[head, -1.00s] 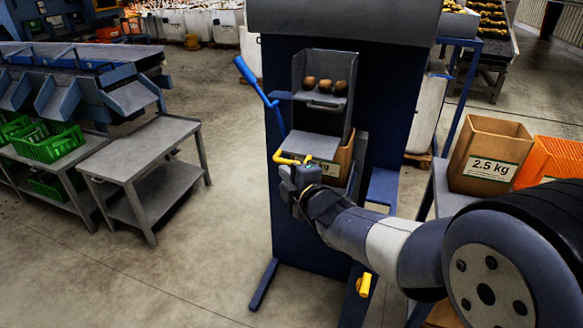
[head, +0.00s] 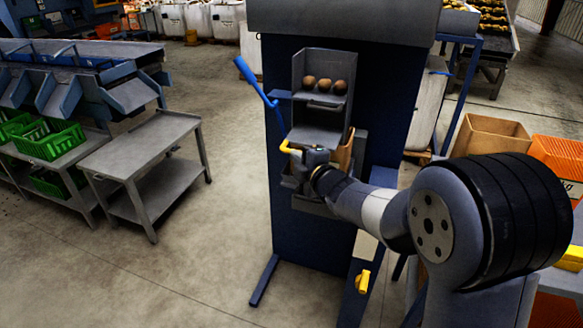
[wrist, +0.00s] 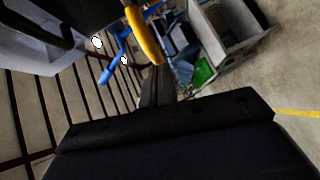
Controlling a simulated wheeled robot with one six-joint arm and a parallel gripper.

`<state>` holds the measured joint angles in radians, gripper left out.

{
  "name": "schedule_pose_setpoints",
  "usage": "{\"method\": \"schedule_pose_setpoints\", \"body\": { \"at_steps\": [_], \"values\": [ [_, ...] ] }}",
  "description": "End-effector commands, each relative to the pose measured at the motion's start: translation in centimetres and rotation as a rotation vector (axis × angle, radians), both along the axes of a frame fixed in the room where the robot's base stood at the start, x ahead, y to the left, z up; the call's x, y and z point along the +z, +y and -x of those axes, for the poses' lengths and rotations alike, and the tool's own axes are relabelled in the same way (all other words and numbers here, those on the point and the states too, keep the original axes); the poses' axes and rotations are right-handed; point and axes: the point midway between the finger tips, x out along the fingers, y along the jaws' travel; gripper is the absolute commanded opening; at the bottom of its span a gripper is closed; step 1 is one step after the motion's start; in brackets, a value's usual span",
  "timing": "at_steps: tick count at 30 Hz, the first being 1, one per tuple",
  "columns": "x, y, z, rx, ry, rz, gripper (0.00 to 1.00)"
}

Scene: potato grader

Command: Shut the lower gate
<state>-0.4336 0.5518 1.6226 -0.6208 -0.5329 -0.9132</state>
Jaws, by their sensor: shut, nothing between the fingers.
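The grader's chute (head: 321,62) stands on the dark blue front panel, with three potatoes (head: 325,84) in its upper compartment. The space below them looks empty. A yellow handle (head: 288,147) sticks out at the left of the lower end, likely the lower gate's; the gate plate itself is hidden. My gripper (head: 300,160) is shut and empty, close beside and below the yellow handle; I cannot tell whether they touch. The yellow handle (wrist: 143,36) also shows at the top of the wrist view. A blue lever (head: 255,82) is tilted up at the left.
A brown carton (head: 346,152) sits partly hidden behind my gripper. A grey table (head: 140,145) and green crates (head: 50,140) stand left. Another carton (head: 490,136) and an orange crate (head: 560,157) stand right. The floor in front left is clear.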

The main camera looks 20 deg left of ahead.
Motion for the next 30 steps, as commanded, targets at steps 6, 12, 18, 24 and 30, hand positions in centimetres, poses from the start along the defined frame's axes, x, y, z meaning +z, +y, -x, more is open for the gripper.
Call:
{"method": "schedule_pose_setpoints", "body": {
  "at_steps": [6,12,18,24,30],
  "values": [
    [0.2,-0.5,-4.9,-0.003,0.003,0.002,0.00],
    [0.0,-0.7,-7.1,-0.002,0.002,0.002,0.00],
    [0.0,-0.7,-7.5,-0.003,0.001,0.000,0.00],
    [0.1,-0.8,-7.6,-0.005,-0.002,-0.002,0.00],
    [0.3,-0.5,-7.3,-0.006,-0.002,-0.002,0.00]
  ]
}}
